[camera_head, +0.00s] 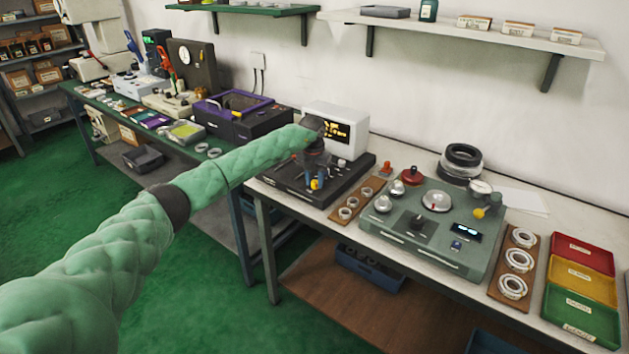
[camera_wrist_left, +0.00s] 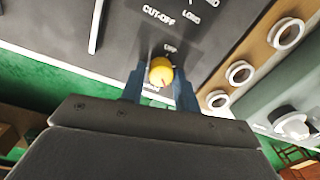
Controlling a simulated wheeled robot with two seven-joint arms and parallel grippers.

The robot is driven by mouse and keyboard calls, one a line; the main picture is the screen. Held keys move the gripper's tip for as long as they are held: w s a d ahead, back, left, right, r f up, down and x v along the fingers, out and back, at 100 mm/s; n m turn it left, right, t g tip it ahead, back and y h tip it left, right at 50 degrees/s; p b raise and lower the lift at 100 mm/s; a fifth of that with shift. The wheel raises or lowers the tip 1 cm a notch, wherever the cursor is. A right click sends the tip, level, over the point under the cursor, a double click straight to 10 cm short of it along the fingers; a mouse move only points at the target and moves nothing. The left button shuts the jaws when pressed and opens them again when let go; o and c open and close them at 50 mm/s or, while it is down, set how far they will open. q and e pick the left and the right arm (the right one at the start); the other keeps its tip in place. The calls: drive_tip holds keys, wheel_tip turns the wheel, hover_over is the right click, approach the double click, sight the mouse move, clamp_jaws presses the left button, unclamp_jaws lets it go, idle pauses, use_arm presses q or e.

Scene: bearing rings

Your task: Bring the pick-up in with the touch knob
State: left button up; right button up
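A small yellow knob (camera_wrist_left: 161,71) with a red mark sits on a dark panel lettered "CUT-OFF" and "LONG" in the left wrist view. It also shows in the head view (camera_head: 315,184) at the front of the black machine (camera_head: 290,187). My left gripper (camera_wrist_left: 160,82) points down at it, with a blue finger on either side; it looks open, with narrow gaps beside the knob. The pick-up cannot be made out behind my gripper and arm. My right gripper is out of view.
A white display box (camera_head: 338,127) stands behind the machine. To the right are a wooden board (camera_head: 362,190) with rings, a grey-green gauge machine (camera_head: 410,238), another ring board (camera_head: 508,287) and red, yellow and green trays (camera_head: 553,316).

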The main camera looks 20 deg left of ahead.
sight(314, 181)
use_arm(q)
drive_tip(key=shift+o, duration=1.3)
drive_tip(key=shift+r, duration=0.1)
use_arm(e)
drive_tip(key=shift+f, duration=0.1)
use_arm(q)
drive_tip(key=shift+r, duration=0.3)
drive_tip(key=shift+w+a+r+b, duration=0.1)
drive_tip(key=shift+r+b, duration=0.4)
drive_tip(key=shift+r, duration=0.45)
wheel_tip(314, 181, up, 4)
drive_tip(key=shift+f+b, duration=0.15)
drive_tip(key=shift+b, duration=0.35)
drive_tip(key=shift+a+r, duration=0.1)
drive_tip(key=shift+r, duration=0.6)
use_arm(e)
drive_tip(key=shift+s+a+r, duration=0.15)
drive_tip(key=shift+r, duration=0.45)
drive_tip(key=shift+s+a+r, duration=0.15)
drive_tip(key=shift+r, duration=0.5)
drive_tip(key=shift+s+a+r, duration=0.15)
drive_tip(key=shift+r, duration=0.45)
